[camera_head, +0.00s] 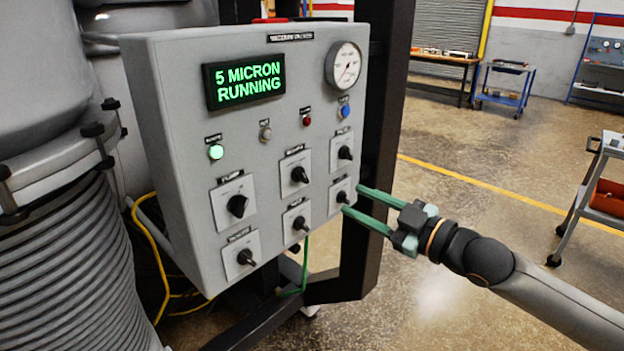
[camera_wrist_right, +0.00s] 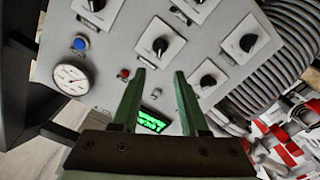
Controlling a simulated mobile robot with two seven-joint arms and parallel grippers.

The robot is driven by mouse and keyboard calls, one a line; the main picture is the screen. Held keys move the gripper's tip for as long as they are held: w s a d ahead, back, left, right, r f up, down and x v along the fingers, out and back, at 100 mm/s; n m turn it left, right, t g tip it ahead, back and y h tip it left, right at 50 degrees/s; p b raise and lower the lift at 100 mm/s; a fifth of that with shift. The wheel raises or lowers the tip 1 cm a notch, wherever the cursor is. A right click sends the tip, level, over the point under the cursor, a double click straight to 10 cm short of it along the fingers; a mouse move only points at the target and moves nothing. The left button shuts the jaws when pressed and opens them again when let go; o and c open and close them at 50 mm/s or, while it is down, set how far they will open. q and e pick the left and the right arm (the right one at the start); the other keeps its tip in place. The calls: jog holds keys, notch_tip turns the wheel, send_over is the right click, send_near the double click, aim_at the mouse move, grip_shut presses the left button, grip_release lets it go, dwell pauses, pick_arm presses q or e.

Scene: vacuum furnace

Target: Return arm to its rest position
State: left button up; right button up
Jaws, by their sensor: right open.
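My right arm (camera_head: 545,295) comes in from the right in the head view. Its gripper (camera_head: 353,200) has two green fingers, open and apart. The fingertips are at the right edge of the grey control panel (camera_head: 185,130), near the lower right knob (camera_head: 342,197). I cannot tell whether they touch it. In the right wrist view the open fingers (camera_wrist_right: 163,80) frame empty space in front of the panel face, with a black knob (camera_wrist_right: 160,46) just beyond them. My left gripper is not in view.
The panel's display (camera_head: 245,80) reads "5 MICRON RUNNING". A gauge (camera_head: 343,65) and several knobs are on its face. A dark post (camera_head: 385,130) stands behind the panel. A ribbed cylinder (camera_head: 85,270) is at left. A cart (camera_head: 600,190) stands at right, with clear floor between.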

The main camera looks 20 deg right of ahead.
jog(key=s+f+m+g+h, duration=0.2)
jog(key=s+f+m, duration=0.1)
jog(key=f, duration=1)
jog(key=s+f+m+g+h, duration=0.1)
jog(key=s+f+m+h, duration=0.15)
jog(key=f, duration=0.95)
jog(key=s+a+f+m+g, duration=0.3)
jog(key=s+a+f+g, duration=0.1)
jog(key=s+a+f, duration=0.8)
jog(key=s+f, duration=0.3)
jog(key=f, duration=0.2)
jog(key=shift+a, duration=0.35)
